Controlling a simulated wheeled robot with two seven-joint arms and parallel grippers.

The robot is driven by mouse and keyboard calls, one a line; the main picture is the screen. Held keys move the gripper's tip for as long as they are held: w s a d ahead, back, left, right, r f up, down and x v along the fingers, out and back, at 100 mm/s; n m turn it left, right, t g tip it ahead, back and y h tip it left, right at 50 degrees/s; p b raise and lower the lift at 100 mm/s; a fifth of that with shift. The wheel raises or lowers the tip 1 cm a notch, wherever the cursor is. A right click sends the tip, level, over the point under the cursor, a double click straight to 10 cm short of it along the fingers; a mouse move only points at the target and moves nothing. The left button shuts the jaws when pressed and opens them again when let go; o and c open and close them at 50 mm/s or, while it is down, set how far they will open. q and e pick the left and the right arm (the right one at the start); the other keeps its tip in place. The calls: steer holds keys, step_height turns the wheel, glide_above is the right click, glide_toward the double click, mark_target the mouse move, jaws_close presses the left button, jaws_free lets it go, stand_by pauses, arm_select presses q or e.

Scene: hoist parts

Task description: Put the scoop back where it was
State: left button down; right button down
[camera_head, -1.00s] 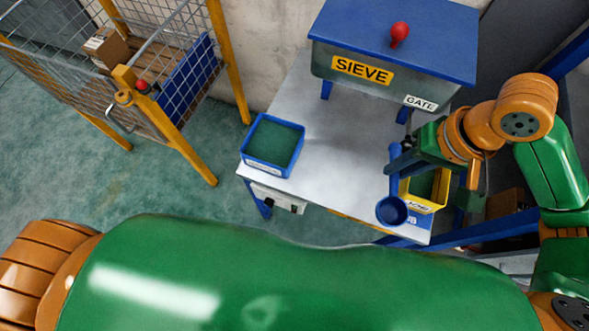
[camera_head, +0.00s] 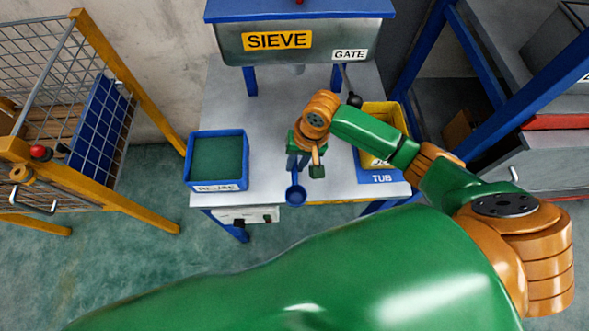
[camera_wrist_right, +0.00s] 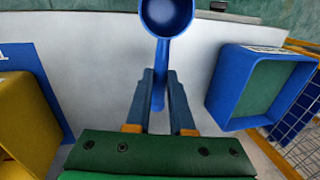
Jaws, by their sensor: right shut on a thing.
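The blue scoop (camera_head: 295,195) is in my right gripper (camera_head: 298,164), held by its handle over the front part of the table. Its round bowl points toward the table's front edge. In the right wrist view the scoop's bowl (camera_wrist_right: 167,14) is at the top, and the two fingers of my right gripper (camera_wrist_right: 160,80) are shut on its handle. I cannot tell how high the scoop is above the tabletop. My left gripper is not in view.
A blue bin with a green inside (camera_head: 218,161) stands at the table's left. A yellow tub (camera_head: 398,119) stands on a blue "TUB" mark (camera_head: 382,178) at the right, partly behind my arm. The sieve (camera_head: 290,40) and gate lever knob (camera_head: 354,101) are behind. Bare tabletop (camera_head: 268,125) lies between.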

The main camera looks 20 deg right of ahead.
mark_target(295, 169)
steer(key=f, duration=0.2)
steer(key=w+f, duration=0.1)
steer(key=f, duration=0.1)
steer(key=shift+s+f, duration=0.1)
steer(key=shift+f, duration=0.05)
steer(key=c, duration=0.8)
jaws_free()
steer(key=p+v, duration=0.2)
steer(key=v, duration=1)
steer(key=shift+a, duration=0.1)
